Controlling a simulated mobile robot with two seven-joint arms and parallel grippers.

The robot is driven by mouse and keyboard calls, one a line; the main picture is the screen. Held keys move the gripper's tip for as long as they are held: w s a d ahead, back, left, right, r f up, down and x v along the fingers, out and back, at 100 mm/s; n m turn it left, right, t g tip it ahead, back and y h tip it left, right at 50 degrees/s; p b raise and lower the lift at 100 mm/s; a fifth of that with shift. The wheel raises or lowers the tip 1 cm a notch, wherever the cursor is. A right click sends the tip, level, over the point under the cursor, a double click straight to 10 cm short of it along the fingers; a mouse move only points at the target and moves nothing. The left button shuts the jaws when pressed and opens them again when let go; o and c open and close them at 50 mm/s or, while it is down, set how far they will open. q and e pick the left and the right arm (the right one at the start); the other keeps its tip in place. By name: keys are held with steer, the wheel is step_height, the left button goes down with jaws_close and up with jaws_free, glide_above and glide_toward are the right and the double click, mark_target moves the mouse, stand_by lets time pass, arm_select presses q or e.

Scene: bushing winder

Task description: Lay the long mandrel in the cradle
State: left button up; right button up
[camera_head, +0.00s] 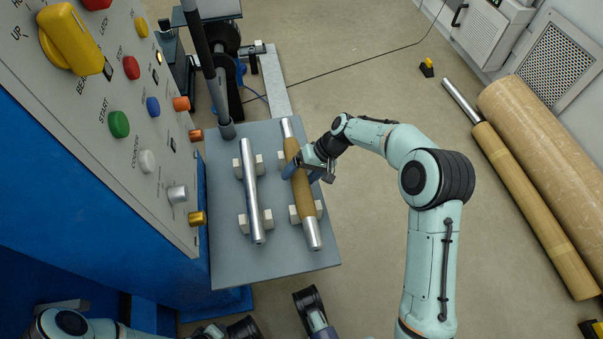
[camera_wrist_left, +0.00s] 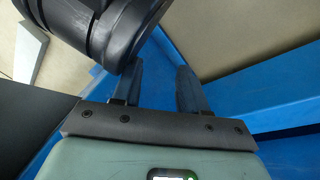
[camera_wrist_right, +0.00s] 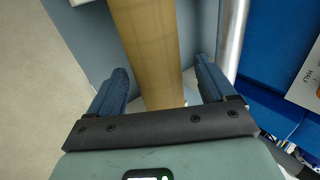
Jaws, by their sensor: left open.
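A long mandrel (camera_head: 311,229) with silver ends and a brown wrapped middle lies over the right-hand pair of pale cradle blocks (camera_head: 295,214) on the grey table plate (camera_head: 228,270). A shorter bare silver mandrel (camera_head: 251,190) lies in the left-hand pair of blocks. My right gripper (camera_head: 302,174) is at the brown middle. In the right wrist view, its fingers (camera_wrist_right: 160,78) stand apart on either side of the brown wrap (camera_wrist_right: 150,45), with gaps showing. Whether the long mandrel sits fully down in its blocks is hard to tell. My left gripper (camera_wrist_left: 158,80) is open and empty.
A blue machine with a button panel (camera_head: 140,130) stands along the left, close to the plate. A dark upright post (camera_head: 208,70) rises at the plate's back left corner. Large brown rolls (camera_head: 545,140) lie on the floor at right.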

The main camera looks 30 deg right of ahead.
steer(key=shift+s+f, duration=0.1)
steer(key=shift+f, duration=0.05)
steer(key=shift+d+r, duration=0.2)
steer(key=shift+r, duration=0.05)
arm_select(q)
steer(key=r+p, duration=0.1)
steer(key=d+r+p, duration=0.1)
steer(key=r, duration=0.1)
steer(key=r+p, duration=0.1)
steer(key=shift+w+d+r, duration=0.25)
steer(key=shift+d, duration=0.05)
arm_select(e)
steer(key=v, duration=1.3)
steer(key=shift+a, duration=0.1)
